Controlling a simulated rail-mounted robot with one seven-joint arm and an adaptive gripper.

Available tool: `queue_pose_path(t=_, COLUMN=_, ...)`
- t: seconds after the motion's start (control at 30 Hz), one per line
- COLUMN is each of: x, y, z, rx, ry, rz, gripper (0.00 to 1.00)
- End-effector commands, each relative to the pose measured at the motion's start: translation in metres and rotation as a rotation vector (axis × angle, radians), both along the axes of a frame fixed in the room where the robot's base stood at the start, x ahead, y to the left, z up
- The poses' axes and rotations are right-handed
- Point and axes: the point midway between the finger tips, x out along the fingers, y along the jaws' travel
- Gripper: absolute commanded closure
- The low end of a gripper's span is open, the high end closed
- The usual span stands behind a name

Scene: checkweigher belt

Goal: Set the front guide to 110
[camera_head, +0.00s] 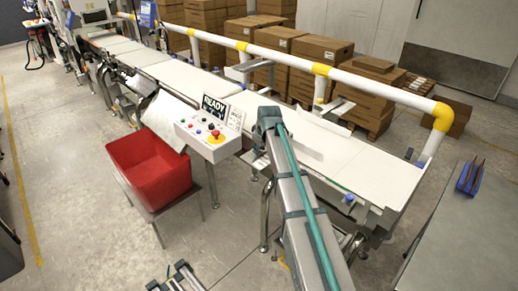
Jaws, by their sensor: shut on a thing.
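The checkweigher's white belt (358,160) runs from the lower right to the upper left. A thin pale upright plate (300,146) stands along the belt just right of my arm's upper end; it looks like a guide, but I cannot tell whether it is the front one. No scale or number for its setting can be read. My grey and teal arm rises from the bottom edge to the belt's near side and covers part of it. My gripper cannot be made out; the arm seems to hide it.
A control box (208,134) with a red button and a READY display (214,105) stand left of my arm. A red bin (150,164) sits on a stand below. A white and yellow rail (290,61) runs behind the belt, before stacked cartons (322,48). A grey table (455,235) is at right.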

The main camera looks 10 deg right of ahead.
Motion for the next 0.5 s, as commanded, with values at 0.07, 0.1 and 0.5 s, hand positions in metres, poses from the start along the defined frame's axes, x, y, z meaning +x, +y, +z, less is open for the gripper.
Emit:
queue_pose_path(t=0.07, x=0.0037, y=-0.0046, z=-0.0005, rx=-0.005, ry=-0.003, rz=0.002, gripper=1.00)
queue_pose_path(t=0.1, x=0.0032, y=-0.0046, z=0.0003, rx=-0.006, ry=-0.003, rz=0.003, gripper=1.00)
queue_pose_path(t=0.5, x=0.0029, y=-0.0040, z=0.0004, rx=-0.005, ry=-0.003, rz=0.002, gripper=0.59)
